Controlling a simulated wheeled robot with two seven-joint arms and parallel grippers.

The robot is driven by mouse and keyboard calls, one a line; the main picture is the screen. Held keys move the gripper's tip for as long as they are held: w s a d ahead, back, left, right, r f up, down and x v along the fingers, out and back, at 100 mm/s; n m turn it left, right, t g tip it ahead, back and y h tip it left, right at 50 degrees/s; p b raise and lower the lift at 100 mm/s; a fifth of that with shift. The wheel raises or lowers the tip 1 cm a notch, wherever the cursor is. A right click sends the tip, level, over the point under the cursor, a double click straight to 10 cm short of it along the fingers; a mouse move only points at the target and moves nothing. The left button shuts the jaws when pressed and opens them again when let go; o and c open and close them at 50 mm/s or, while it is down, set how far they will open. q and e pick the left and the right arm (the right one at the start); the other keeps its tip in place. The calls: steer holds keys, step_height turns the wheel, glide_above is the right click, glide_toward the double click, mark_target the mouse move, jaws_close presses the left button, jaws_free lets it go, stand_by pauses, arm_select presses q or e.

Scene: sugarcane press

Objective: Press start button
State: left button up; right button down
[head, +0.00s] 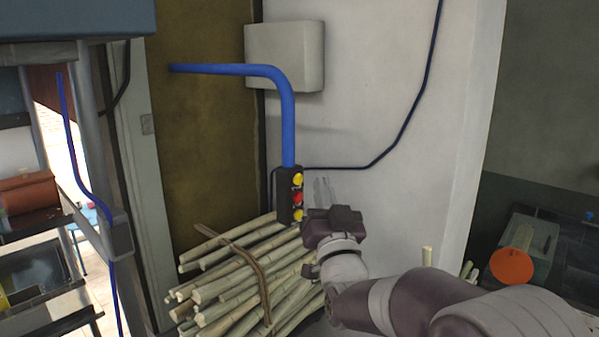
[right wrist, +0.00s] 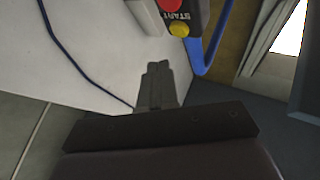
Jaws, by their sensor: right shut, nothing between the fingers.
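A black button box (head: 284,198) hangs at the lower end of a blue pipe. It carries a yellow button (head: 297,179) on top, a red button (head: 297,198) in the middle and another yellow button (head: 298,215) at the bottom. In the right wrist view the word START (right wrist: 174,16) shows upside down between the red button (right wrist: 171,4) and a yellow button (right wrist: 180,30). My right gripper (head: 322,188) is shut and empty, just right of the box. In the right wrist view its fingertips (right wrist: 158,68) appear apart from the box. My left gripper is not in view.
A tied bundle of cane stalks (head: 235,285) lies below the box. The blue pipe (head: 288,120) bends down from the left. A grey wall box (head: 285,55) and a dark cable (head: 400,135) are on the pale wall behind. An orange round object (head: 511,266) is at right.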

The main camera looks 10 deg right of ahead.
mark_target(298, 179)
steer(key=shift+w+a+f, duration=0.15)
steer(key=shift+w+a, duration=0.45)
steer(key=shift+w, duration=0.15)
stand_by(1.5)
steer(key=shift+w+a+b, duration=0.3)
steer(key=shift+w+b, duration=0.1)
steer(key=shift+b, duration=0.1)
